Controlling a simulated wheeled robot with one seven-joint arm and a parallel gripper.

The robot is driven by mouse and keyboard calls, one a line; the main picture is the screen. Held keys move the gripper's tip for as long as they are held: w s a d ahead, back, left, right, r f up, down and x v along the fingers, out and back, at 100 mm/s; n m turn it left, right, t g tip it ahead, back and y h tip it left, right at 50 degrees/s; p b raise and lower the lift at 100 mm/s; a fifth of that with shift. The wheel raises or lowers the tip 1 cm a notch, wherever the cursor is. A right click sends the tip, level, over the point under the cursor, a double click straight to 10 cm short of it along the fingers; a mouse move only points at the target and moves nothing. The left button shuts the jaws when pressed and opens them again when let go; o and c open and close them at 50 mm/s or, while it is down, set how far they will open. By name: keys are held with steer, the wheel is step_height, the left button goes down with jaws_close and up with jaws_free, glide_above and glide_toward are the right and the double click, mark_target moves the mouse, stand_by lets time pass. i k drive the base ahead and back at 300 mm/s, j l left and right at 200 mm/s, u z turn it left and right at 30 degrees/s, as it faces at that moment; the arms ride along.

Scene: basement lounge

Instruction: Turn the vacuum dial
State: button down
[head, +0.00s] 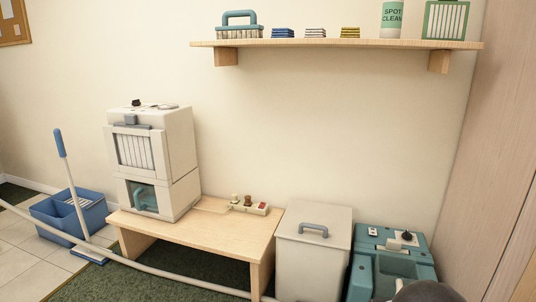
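A teal machine (362,262) stands on the floor at the lower right and looks like the vacuum. A black dial (407,236) sits on its top on a pale plate, with a small white switch panel (373,231) to its left. I cannot read the dial's setting. The machine's lower front is cut off by the frame and partly hidden by a dark grey rounded shape at the bottom edge, which may be part of my arm. My gripper's fingers do not show.
A white lidded bin (315,262) stands left of the machine, beside a low wooden table (225,233) bearing a white appliance (180,150) and a power strip (262,209). A shelf (340,43) hangs above. A wood panel bounds the right.

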mark_target(406, 236)
steer(key=z, duration=0.85)
